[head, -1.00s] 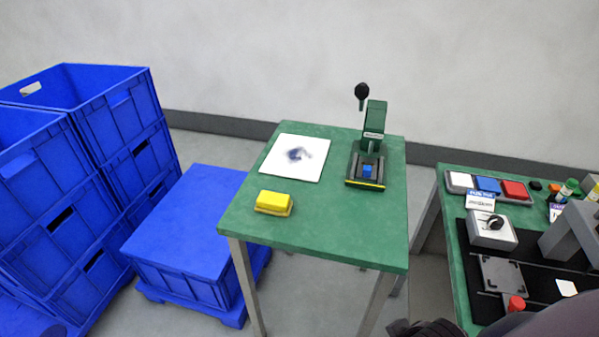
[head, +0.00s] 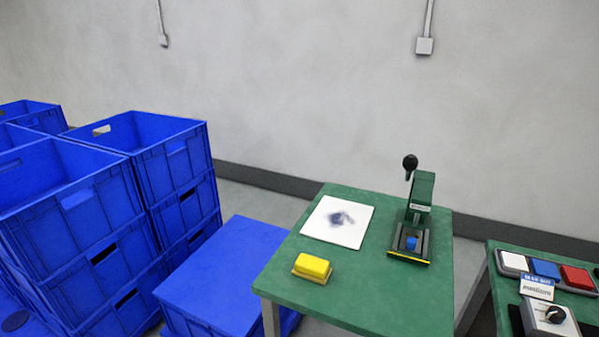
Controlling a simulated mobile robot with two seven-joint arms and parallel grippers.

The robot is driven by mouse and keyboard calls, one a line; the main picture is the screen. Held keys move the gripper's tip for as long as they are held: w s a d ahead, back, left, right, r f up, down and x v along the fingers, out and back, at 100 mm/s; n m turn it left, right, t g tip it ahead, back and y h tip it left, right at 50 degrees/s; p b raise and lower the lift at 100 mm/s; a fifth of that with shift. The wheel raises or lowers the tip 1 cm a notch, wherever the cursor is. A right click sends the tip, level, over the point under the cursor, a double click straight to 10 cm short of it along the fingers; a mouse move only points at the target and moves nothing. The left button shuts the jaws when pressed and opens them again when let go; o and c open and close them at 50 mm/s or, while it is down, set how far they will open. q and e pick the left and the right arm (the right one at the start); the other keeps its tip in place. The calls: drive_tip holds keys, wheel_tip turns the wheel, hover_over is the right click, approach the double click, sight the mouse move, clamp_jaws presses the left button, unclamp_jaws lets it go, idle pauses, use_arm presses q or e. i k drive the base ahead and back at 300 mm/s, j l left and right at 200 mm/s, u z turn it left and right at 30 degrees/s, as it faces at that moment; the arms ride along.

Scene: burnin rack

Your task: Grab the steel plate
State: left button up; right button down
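I cannot make out a steel plate for certain. A flat white square sheet with a dark smudge (head: 338,221) lies on the green table (head: 360,300); its material is unclear. A green hand press with a black knob (head: 419,200) stands to its right, with a small blue piece (head: 410,243) on its base. A yellow block (head: 312,266) sits near the table's front left. Neither of my grippers shows.
Blue crates are stacked at the left (head: 185,170), and a lower blue crate (head: 215,270) stands beside the table. A second green table at the right (head: 492,283) carries white, blue and red bins (head: 545,268) and a white box with a black knob (head: 550,318). A grey wall closes the back.

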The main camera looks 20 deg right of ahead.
sight(411, 241)
drive_tip(key=i+z, duration=0.3)
drive_tip(key=z, duration=0.15)
drive_tip(key=i+j+z, duration=0.2)
drive_tip(key=z, duration=0.25)
drive_tip(key=i+j+z, duration=0.25)
drive_tip(key=z, duration=0.2)
drive_tip(key=i, duration=0.05)
